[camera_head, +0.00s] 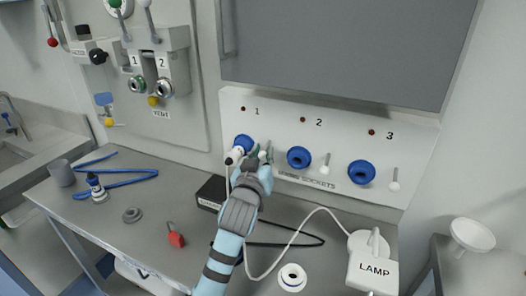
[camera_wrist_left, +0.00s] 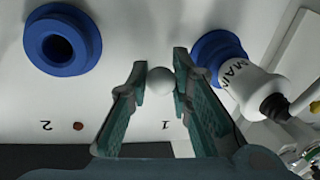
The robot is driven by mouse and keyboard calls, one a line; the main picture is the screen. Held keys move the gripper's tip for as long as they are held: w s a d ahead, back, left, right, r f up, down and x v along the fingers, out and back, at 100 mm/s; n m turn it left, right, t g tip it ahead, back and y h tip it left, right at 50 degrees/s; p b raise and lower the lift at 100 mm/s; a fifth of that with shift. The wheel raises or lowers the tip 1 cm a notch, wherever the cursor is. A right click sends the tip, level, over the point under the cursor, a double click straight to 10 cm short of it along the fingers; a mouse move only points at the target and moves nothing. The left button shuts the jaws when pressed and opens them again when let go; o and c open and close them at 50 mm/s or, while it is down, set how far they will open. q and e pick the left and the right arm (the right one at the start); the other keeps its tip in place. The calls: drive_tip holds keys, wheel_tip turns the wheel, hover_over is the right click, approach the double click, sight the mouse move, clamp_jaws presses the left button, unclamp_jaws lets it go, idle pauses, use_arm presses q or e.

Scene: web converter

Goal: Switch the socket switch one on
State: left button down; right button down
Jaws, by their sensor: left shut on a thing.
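The white socket panel (camera_head: 345,118) on the wall has blue sockets numbered 1, 2 and 3, each with a small red indicator above it. Socket one (camera_head: 244,141) holds the white MAIN plug (camera_wrist_left: 248,84). My left gripper (camera_head: 262,152) is at the panel just right of socket one. In the left wrist view its fingers (camera_wrist_left: 161,75) are on either side of the white ball knob of socket switch one (camera_wrist_left: 160,81), shut on it. In the head view the gripper hides this switch. My right gripper is not in view.
Switch two (camera_head: 325,163) and switch three (camera_head: 394,181) stand to the right with white knobs. The grey cabinet (camera_head: 345,45) hangs above the panel. On the bench are the lamp (camera_head: 374,268), a black box (camera_head: 211,192), a red padlock (camera_head: 175,236) and loose cables.

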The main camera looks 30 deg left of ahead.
sight(263, 152)
use_arm(q)
wheel_tip(263, 152, up, 3)
drive_tip(key=g+p, duration=0.2)
drive_tip(key=p, duration=0.4)
drive_tip(key=g+p, duration=0.2)
drive_tip(key=p, duration=0.5)
drive_tip(key=shift+s+m+h, duration=0.15)
drive_tip(key=shift+m+h, duration=0.15)
drive_tip(key=shift+g, duration=0.7)
drive_tip(key=g, duration=0.1)
drive_tip(key=r+g, duration=0.1)
drive_tip(key=g, duration=0.1)
drive_tip(key=shift+w+r+m+h, duration=0.1)
drive_tip(key=shift+w+m+h, duration=0.1)
drive_tip(key=shift+m+h, duration=0.1)
drive_tip(key=shift+w+r+g, duration=0.1)
drive_tip(key=shift+g, duration=0.3)
drive_tip(key=c, duration=1.6)
unclamp_jaws()
drive_tip(key=shift+c, duration=0.2)
drive_tip(key=shift+o, duration=1)
drive_tip(key=shift+w, duration=0.1)
